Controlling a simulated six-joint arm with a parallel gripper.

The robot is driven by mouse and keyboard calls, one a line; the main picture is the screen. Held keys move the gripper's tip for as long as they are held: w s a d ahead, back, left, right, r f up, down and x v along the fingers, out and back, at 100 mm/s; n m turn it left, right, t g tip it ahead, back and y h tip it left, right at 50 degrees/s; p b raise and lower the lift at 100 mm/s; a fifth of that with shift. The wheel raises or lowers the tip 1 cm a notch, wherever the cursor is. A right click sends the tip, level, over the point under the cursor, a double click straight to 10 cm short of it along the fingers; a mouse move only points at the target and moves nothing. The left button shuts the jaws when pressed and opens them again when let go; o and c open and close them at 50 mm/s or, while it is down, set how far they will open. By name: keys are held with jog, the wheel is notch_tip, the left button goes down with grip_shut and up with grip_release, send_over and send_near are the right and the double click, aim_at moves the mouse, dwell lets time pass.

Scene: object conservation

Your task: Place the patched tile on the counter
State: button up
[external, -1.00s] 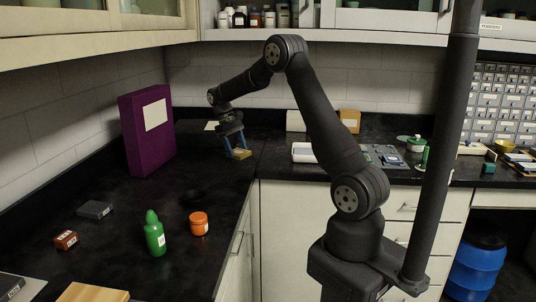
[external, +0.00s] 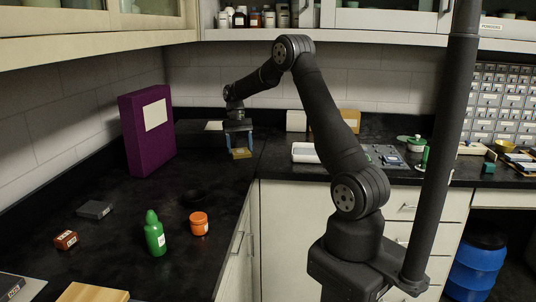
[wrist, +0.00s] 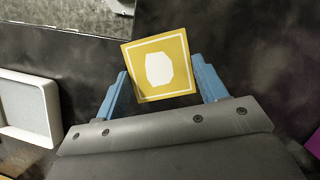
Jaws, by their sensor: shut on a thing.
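The patched tile (wrist: 160,68) is a yellow square with a white border line and a white patch in its middle. My gripper (wrist: 162,82) is shut on it, with one blue finger at each side, in the wrist view. In the external view the tile (external: 241,153) hangs between the blue fingers of my gripper (external: 239,146), near the back corner of the black counter (external: 120,220). I cannot tell whether the tile touches the counter.
A tall purple box (external: 148,150) stands to the left. A green bottle (external: 154,235), an orange jar (external: 198,224), a dark grey block (external: 95,210) and a small brown box (external: 65,240) stand on the front left counter.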

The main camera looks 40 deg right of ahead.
jog(key=s+d+r+m+t+y, duration=0.1)
jog(key=s+d+m+t, duration=0.15)
jog(key=d+m, duration=0.65)
jog(key=s+d+r+m+t+y, duration=0.1)
jog(key=s+d+m, duration=0.25)
jog(key=d, duration=1.15)
jog(key=s+d+r+m+t+y, duration=0.1)
jog(key=s+d+m+t, duration=0.3)
jog(key=d, duration=0.7)
jog(key=s+d+r+m+h, duration=0.2)
jog(key=s+d+m+h, duration=0.1)
jog(key=s+d+m, duration=1)
jog(key=s+d+r+m+h, duration=0.3)
jog(key=s+d+m, duration=0.4)
jog(key=s+d, duration=0.75)
jog(key=shift+t, duration=0.45)
jog(key=w+f, duration=0.2)
jog(key=w, duration=0.1)
jog(key=w+a+f, duration=0.1)
jog(key=w+f, duration=0.4)
jog(key=w, duration=0.1)
jog(key=shift+w+a+f, duration=0.2)
jog(key=shift+a, duration=0.1)
jog(key=shift+f, duration=2.05)
